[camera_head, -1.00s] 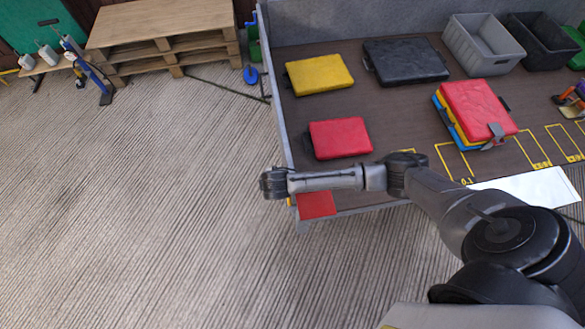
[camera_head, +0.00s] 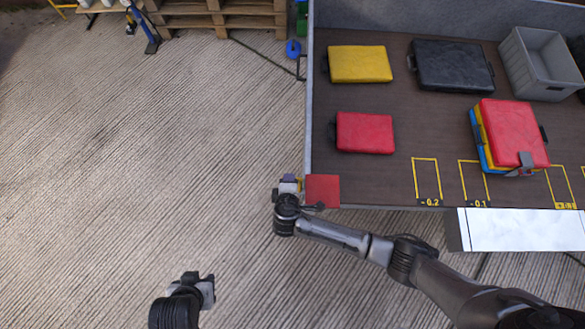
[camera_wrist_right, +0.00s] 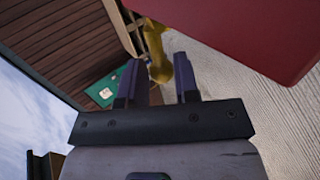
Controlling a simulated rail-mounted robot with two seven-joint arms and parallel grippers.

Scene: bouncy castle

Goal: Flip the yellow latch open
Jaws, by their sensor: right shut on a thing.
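In the right wrist view, the yellow latch (camera_wrist_right: 157,52) stands between the two purple fingertips of my right gripper (camera_wrist_right: 160,75), which is shut on it. A large red panel (camera_wrist_right: 250,30) fills the upper right of that view, beside the latch. In the head view, my right gripper (camera_head: 290,183) is at the table's near left corner, just left of a flat red square (camera_head: 322,191). The latch is too small or hidden to make out there. My left gripper (camera_head: 207,288) is at the lower left over bare floor, away from the table; its fingers are not clear.
The brown table (camera_head: 380,185) carries a yellow case (camera_head: 360,64), a red case (camera_head: 365,132), a black case (camera_head: 455,65), stacked cases (camera_head: 512,135) and a grey bin (camera_head: 542,65). Wooden pallets (camera_head: 225,15) stand behind. The ribbed floor at left is mostly clear.

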